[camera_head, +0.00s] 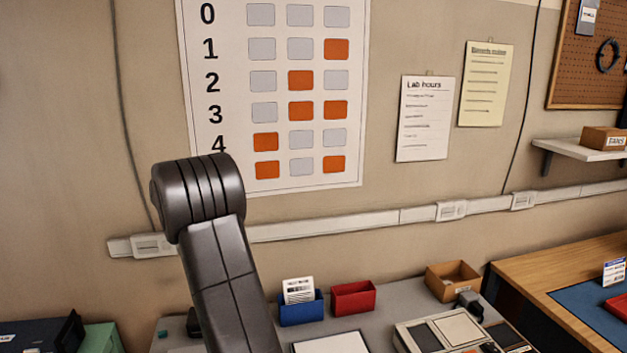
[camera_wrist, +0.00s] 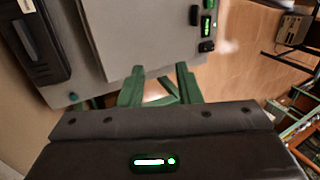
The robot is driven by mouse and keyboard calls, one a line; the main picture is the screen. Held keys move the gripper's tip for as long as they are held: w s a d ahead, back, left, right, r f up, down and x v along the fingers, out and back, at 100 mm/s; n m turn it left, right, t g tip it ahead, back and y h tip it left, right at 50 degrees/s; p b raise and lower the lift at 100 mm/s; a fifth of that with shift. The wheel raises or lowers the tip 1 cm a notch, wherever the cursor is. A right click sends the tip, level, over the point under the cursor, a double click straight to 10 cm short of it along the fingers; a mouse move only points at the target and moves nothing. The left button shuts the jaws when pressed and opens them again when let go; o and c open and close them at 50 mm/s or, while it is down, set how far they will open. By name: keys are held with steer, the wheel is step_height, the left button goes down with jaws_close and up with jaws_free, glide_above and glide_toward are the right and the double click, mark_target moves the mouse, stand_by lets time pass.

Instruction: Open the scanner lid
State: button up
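In the wrist view, a flat pale grey panel (camera_wrist: 150,32), which looks like the scanner lid, lies on a grey surface at the upper middle. It appears lowered, though its hinge is out of view. My gripper (camera_wrist: 160,69) shows as two green fingers reaching from its dark body. The fingers are apart, with only floor and green struts visible between them. Their tips are at the panel's near edge; I cannot tell whether they touch it. In the head view, a white panel with a dark border (camera_head: 332,343) is cut off at the bottom edge; my gripper is hidden there.
In the head view, a blue bin (camera_head: 301,312), a red bin (camera_head: 353,300) and a cardboard box (camera_head: 452,281) stand on the grey bench. A device with dark panels (camera_head: 450,332) is to the right. In the wrist view, a black device (camera_wrist: 32,45) sits left.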

steer(key=shift+w+a+r+g, duration=0.15)
steer(key=shift+w+g, duration=0.1)
steer(key=shift+w, duration=0.35)
steer(key=shift+w+a+g, duration=0.1)
steer(key=shift+w+g, duration=0.15)
steer(key=shift+w, duration=0.3)
